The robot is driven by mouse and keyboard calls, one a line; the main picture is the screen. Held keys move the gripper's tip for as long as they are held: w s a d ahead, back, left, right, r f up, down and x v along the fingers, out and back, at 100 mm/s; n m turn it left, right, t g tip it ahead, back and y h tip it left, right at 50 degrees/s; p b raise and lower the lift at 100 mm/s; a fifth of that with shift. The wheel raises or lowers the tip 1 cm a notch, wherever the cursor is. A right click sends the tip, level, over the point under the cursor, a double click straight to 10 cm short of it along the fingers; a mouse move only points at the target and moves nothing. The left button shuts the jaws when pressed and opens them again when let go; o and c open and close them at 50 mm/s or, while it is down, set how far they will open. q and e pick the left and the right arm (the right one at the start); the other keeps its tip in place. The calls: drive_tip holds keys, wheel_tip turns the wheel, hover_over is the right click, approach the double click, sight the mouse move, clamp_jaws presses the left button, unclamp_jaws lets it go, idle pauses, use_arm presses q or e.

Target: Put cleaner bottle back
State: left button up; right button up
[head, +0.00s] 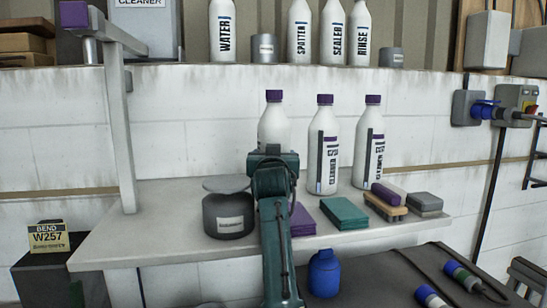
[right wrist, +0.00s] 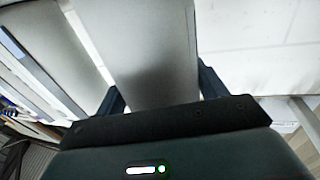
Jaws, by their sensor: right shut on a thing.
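A white cleaner bottle (head: 274,124) with a purple cap is at the shelf, behind my right gripper (head: 271,158) in the head view. The right gripper's fingers are on both sides of the bottle (right wrist: 150,50) in the right wrist view, shut on it. The bottle's label and base are hidden, so I cannot tell whether it touches the shelf (head: 150,222). Two similar purple-capped bottles, a middle one (head: 323,150) and a right one (head: 368,150) with cleaner labels, stand upright to its right. My left gripper is not in view.
A dark grey tin (head: 228,215) stands left of my arm. A teal pad (head: 344,213), a purple pad (head: 302,222), a brush (head: 385,204) and a grey block (head: 425,203) lie at the right. Several white bottles, including water (head: 223,35), stand on the upper ledge.

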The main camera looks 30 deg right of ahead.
sight(274, 117)
wheel_tip(274, 117, down, 2)
drive_tip(key=shift+w+f, duration=0.15)
drive_tip(key=o, duration=1.6)
drive_tip(key=shift+f, duration=0.2)
drive_tip(key=r, duration=0.6)
drive_tip(key=r+b, duration=0.1)
drive_tip(key=r, duration=0.5)
drive_tip(key=shift+s+r, duration=0.2)
drive_tip(key=shift+r, duration=0.15)
